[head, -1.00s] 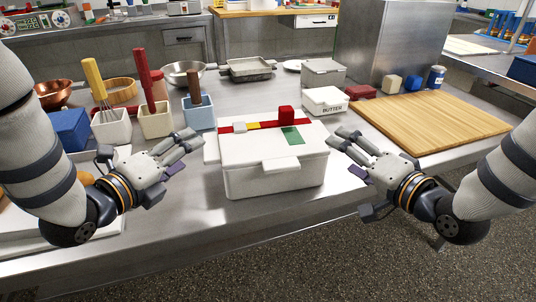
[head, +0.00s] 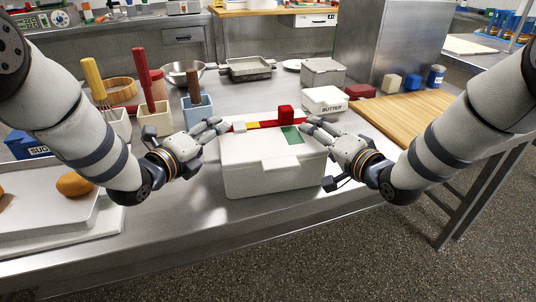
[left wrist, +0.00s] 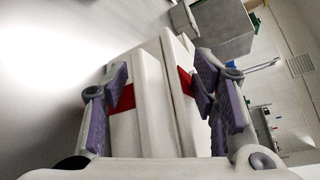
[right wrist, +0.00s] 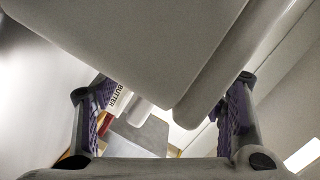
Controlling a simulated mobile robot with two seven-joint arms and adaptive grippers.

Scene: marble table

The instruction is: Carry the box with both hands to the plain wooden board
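The white lidded box (head: 273,172) stands on the metal table in the middle of the head view, with a red strip and a green patch on its lid. My left gripper (head: 218,129) is at the box's left side, fingers apart. In the left wrist view, part of the box (left wrist: 150,105) with red bands shows between the open fingers. My right gripper (head: 312,127) is at the right side, fingers apart. In the right wrist view the box (right wrist: 150,50) fills the upper part; contact is unclear. The plain wooden board (head: 405,125) lies to the right, partly behind my right arm.
A butter box (head: 325,103) and a grey lidded box (head: 323,73) stand behind. Utensil holders (head: 198,113) stand at left behind my left gripper. A tray with a brown bun (head: 75,184) lies at front left. Small containers (head: 413,83) line the board's back edge.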

